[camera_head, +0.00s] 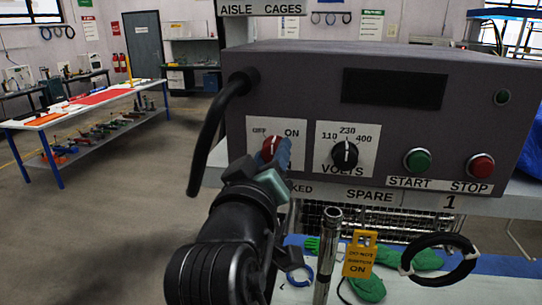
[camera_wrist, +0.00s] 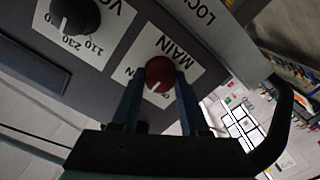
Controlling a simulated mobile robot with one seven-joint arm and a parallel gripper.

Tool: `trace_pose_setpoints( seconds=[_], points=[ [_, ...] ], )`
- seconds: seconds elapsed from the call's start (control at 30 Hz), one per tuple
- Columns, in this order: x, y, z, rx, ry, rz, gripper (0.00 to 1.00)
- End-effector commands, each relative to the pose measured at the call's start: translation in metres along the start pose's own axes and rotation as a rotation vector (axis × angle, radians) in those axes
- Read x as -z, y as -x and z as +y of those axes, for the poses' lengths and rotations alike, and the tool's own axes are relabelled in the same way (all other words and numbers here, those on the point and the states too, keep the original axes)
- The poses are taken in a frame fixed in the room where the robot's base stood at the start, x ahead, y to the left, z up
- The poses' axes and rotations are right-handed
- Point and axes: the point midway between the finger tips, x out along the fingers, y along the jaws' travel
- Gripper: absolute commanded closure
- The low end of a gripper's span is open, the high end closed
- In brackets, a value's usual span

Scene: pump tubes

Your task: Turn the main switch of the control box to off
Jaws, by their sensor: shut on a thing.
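The control box (camera_head: 300,90) is a dark grey case on a shelf in the head view. Its red main switch (camera_head: 270,149) sits on a white plate marked OFF at left and ON at right. In the wrist view the red knob (camera_wrist: 159,72) is between the two blue fingers of my gripper (camera_wrist: 160,84), beside the word MAIN. My gripper (camera_head: 280,158) reaches the knob from the front and is shut on it. The fingers hide part of the knob and plate in the head view. I cannot clearly tell which label the knob points to.
A black VOLTS knob (camera_head: 344,154), a green START button (camera_head: 417,160) and a red STOP button (camera_head: 480,167) are to the right. A black cable (camera_head: 208,135) hangs at left.

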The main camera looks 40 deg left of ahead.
Motion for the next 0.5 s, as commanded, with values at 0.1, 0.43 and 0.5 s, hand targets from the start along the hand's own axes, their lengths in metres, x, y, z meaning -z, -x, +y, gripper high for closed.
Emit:
trace_pose_setpoints(
  seconds=[0.1,0.43,0.5],
  points=[
    [0.0002,0.0,0.0006,-0.002,0.113,0.002,1.0],
    [0.0,0.0,0.0004,-0.004,0.423,0.002,1.0],
    [-0.0001,0.0,0.0005,-0.004,0.484,0.002,1.0]
  ],
)
